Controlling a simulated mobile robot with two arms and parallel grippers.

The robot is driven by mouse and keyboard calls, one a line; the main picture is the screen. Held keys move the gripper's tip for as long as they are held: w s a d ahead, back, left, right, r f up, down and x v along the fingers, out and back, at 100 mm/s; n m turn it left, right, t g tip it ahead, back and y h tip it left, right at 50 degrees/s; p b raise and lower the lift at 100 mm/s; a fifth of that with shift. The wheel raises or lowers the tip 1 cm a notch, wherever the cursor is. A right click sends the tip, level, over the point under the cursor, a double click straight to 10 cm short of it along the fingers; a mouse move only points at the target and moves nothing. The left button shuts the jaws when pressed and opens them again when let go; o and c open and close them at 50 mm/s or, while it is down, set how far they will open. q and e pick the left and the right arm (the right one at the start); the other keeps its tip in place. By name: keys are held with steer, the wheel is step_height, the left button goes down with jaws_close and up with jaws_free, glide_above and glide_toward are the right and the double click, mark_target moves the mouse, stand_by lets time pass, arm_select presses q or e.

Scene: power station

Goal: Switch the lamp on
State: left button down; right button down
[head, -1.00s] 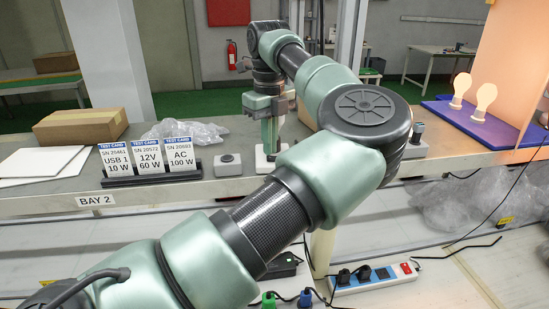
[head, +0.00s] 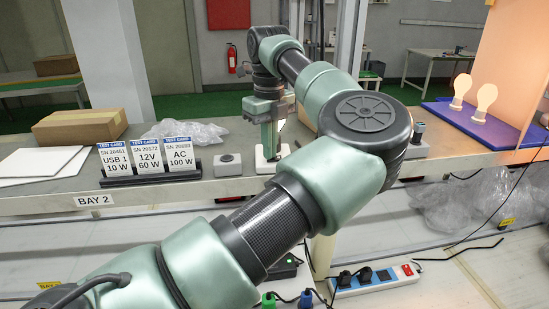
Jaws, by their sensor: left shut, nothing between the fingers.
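My left gripper (head: 269,152) points down at a small white-based box (head: 261,166) on the bench. It is shut and empty, with its tips at or just above the box. The gripper hides most of the box's top, so I cannot tell whether they touch or how any switch there is set. Two pale, warm-toned bulbs (head: 460,88) (head: 485,101) stand on a blue base at the right. I cannot tell whether they are lit. My right gripper is not in view.
A grey button box (head: 228,165) and a dark knob box (head: 416,141) flank the white-based box. Test cards (head: 146,160) stand in a rack at left, near a cardboard box (head: 80,125). A power strip (head: 374,280) lies below. My left arm crosses the bench front.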

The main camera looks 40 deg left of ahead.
arm_select(q)
steer(key=shift+f, duration=0.1)
steer(key=shift+r+p, duration=0.6)
steer(key=shift+r, duration=0.2)
steer(key=shift+r+p, duration=1.8)
steer(key=shift+r, duration=0.95)
steer(key=shift+f, duration=0.1)
